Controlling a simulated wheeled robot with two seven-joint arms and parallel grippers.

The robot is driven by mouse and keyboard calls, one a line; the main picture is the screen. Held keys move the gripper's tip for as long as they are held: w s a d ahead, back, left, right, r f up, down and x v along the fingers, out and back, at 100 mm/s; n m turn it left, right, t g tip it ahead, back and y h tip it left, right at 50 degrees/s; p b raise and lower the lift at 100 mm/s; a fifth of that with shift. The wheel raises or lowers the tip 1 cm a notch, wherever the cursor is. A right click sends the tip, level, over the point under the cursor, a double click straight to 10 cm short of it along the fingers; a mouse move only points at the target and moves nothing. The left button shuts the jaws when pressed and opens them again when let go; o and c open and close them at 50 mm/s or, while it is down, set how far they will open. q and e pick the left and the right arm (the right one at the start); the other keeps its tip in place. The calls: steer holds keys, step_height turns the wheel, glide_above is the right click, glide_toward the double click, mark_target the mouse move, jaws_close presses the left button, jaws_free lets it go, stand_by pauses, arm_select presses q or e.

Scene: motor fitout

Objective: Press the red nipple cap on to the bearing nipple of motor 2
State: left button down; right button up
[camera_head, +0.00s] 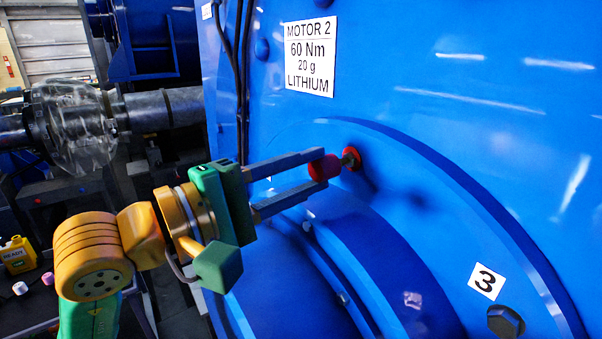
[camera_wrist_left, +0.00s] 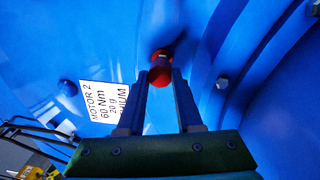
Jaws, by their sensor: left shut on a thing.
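Motor 2 (camera_head: 420,90) is a large blue housing with a white label (camera_head: 310,57) reading MOTOR 2, 60 Nm, 20 g, LITHIUM. Its bearing nipple (camera_head: 347,160) is a short metal fitting standing out from a red ring (camera_head: 353,153) on the blue face. My left gripper (camera_head: 322,172) is shut on the red nipple cap (camera_head: 323,167), close in front of the nipple's outer end. I cannot tell whether cap and nipple touch. In the left wrist view the red cap (camera_wrist_left: 160,76) sits between the fingertips and mostly hides the nipple. My right gripper is not in view.
A raised curved blue flange (camera_head: 430,160) runs below and right of the nipple, with a bolt (camera_head: 506,321) near a "3" label (camera_head: 487,281). Black cables (camera_head: 243,70) run down the housing's left. A yellow bottle (camera_head: 18,255) and small pale and pink caps lie at lower left.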

mark_target(312, 175)
arm_select(q)
steer(key=shift+x, duration=1.2)
steer(key=c, duration=1)
jaws_free()
steer(key=o, duration=0.5)
steer(key=shift+w+d, duration=0.1)
steer(key=shift+d, duration=0.05)
steer(key=b+v, duration=0.1)
steer(key=v, duration=0.2)
steer(key=b+v, duration=0.2)
steer(key=v, duration=0.1)
steer(key=shift+a+f, duration=0.2)
steer(key=shift+f, duration=0.05)
steer(key=shift+s+a+r, duration=0.15)
steer(key=shift+s+a, duration=0.2)
steer(key=shift+s, duration=0.05)
steer(key=shift+d, duration=0.1)
